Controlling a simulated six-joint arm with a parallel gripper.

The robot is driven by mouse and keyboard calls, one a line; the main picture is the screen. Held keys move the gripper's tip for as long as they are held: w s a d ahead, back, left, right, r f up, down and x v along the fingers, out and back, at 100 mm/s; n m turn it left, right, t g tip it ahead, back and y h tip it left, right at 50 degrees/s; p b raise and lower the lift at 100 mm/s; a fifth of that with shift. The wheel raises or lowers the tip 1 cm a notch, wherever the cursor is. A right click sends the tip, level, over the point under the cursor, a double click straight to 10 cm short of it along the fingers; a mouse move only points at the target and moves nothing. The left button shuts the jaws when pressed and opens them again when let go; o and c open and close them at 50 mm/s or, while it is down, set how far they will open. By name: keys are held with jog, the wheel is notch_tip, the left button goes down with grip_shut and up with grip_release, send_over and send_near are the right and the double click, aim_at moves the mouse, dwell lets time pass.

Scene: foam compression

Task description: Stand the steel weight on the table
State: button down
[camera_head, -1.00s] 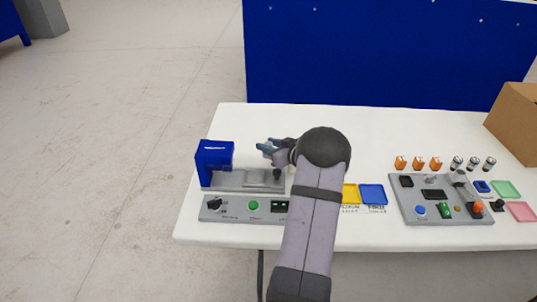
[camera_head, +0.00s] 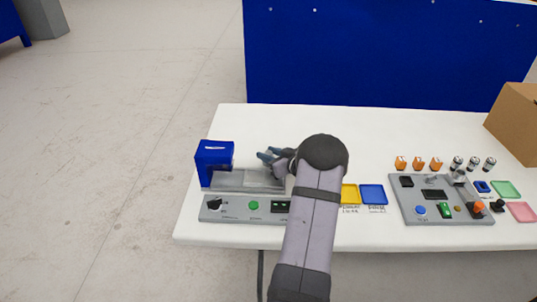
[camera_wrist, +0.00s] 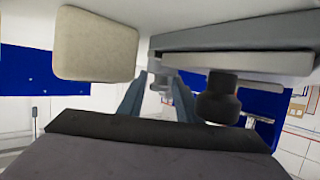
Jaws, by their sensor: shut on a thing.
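My gripper (camera_head: 267,156) is at the right end of the grey test stand, low over the table, with its arm reaching in from the front. In the wrist view my gripper (camera_wrist: 158,92) has its two blue-grey fingers shut on a small light-grey piece (camera_wrist: 161,68), which I take for the steel weight. Most of it is hidden, and I cannot tell whether it touches the table. In the head view the weight cannot be made out. The white table (camera_head: 265,125) is bare behind the gripper.
The grey test stand (camera_head: 230,181) with its blue head (camera_head: 214,157) is left of the gripper. A dark knob (camera_wrist: 218,98) and a beige block (camera_wrist: 95,44) are close by in the wrist view. Yellow (camera_head: 349,194) and blue (camera_head: 372,194) trays lie to the right.

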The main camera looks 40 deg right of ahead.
jog(key=shift+f, duration=0.25)
jog(key=shift+s+a+f, duration=0.15)
jog(key=shift+a+f, duration=0.05)
jog(key=shift+f, duration=0.05)
jog(key=c, duration=1.3)
grip_release()
jog(key=shift+f, duration=0.2)
jog(key=shift+r, duration=0.3)
jog(key=shift+s+d+r, duration=0.15)
jog(key=shift+r, duration=0.05)
jog(key=v, duration=1.1)
jog(key=shift+s+r, duration=0.15)
jog(key=shift+r, duration=0.35)
